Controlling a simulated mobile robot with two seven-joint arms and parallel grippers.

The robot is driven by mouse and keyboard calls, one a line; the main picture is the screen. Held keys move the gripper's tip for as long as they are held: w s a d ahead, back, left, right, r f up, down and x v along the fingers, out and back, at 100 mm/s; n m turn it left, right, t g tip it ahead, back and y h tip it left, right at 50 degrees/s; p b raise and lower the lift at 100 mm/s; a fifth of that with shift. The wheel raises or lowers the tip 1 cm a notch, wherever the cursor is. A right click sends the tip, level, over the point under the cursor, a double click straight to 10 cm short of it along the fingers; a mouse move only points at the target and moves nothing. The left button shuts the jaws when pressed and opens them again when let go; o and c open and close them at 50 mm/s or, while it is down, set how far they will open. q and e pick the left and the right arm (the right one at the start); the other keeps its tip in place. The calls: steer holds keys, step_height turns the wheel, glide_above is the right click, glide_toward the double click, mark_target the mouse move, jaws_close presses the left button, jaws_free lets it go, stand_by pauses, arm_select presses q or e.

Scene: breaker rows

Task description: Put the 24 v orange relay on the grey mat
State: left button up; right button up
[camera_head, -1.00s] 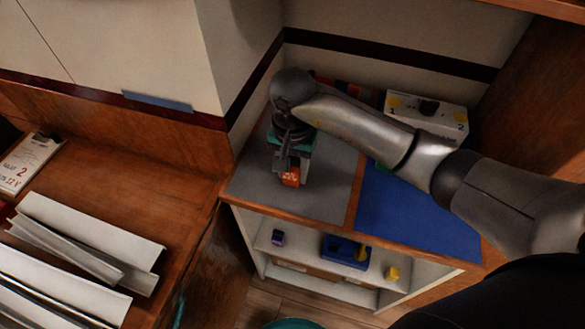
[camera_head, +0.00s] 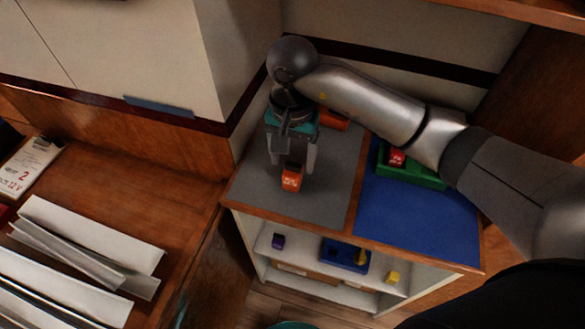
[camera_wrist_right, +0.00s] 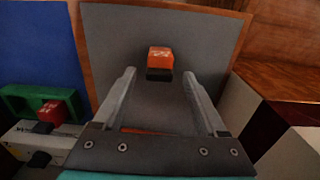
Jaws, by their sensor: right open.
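The orange relay (camera_head: 291,179), with white lettering too small to read, sits on the front part of the grey mat (camera_head: 248,189). In the right wrist view the relay (camera_wrist_right: 160,58) shows a black base and lies beyond my fingertips, with mat visible around it. My right gripper (camera_head: 293,163) is open above and behind the relay. In the right wrist view the gripper's fingers (camera_wrist_right: 158,76) are spread wide and empty, apart from the relay. My left gripper is not in view.
A blue mat (camera_head: 405,218) lies right of the grey one, bearing a green tray (camera_head: 425,179) with a red relay (camera_head: 397,157). An orange object (camera_head: 333,120) is at the back. The shelf below holds a blue item (camera_head: 345,254). White channels (camera_head: 90,235) lie on the left counter.

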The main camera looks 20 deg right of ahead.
mark_target(292, 165)
step_height(292, 165, up, 6)
steer(key=shift+r, duration=0.1)
stand_by(0.6)
